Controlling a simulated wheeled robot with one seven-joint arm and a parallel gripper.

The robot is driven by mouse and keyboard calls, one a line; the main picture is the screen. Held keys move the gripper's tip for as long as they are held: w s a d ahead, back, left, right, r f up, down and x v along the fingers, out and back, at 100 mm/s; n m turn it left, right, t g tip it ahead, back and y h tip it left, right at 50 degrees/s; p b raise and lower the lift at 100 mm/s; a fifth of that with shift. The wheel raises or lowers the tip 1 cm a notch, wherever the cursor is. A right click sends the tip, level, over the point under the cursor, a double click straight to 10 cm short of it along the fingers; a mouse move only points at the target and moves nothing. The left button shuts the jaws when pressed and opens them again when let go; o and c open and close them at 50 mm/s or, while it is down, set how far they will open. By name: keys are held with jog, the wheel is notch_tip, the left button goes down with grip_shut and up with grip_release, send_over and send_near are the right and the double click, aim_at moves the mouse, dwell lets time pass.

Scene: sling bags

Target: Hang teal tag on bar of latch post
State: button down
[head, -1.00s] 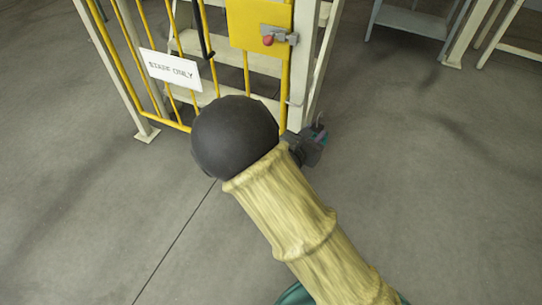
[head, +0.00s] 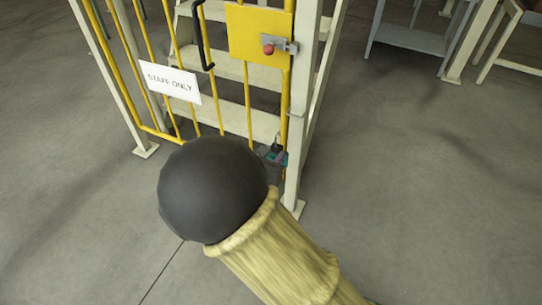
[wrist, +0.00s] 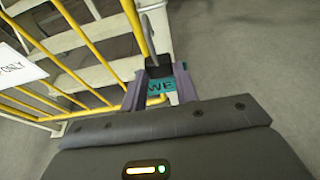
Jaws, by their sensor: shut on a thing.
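My gripper (wrist: 160,80) is shut on the teal tag (wrist: 160,87), which shows part of dark lettering between the fingers in the wrist view. A grey upright piece rises beyond the tag; I cannot tell whether it belongs to it. In the head view, my gripper (head: 273,157) is mostly hidden behind my arm, with a little teal (head: 284,159) showing. The cream latch post (head: 303,100) stands at the gate's right side. A grey latch bar (head: 289,46) with a red knob (head: 268,49) is above the gripper in the picture. The tag appears apart from the bar.
The yellow gate (head: 244,95) carries a yellow plate (head: 258,30), a black handle (head: 203,40) and a white "STAFF ONLY" sign (head: 171,82). Cream steps (head: 225,65) lie behind it. A grey table (head: 411,38) is at upper right. Floor right of the post is clear.

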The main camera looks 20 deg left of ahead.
jog(key=w, duration=0.8)
jog(key=shift+w+d+b, duration=0.35)
jog(key=shift+b, duration=0.05)
jog(key=shift+w, duration=0.1)
dwell(1.1)
jog(key=shift+w+d, duration=0.15)
jog(key=shift+w, duration=1.5)
jog(key=shift+f+b, duration=1.15)
jog(key=shift+f, duration=0.05)
jog(key=c, duration=0.6)
grip_release()
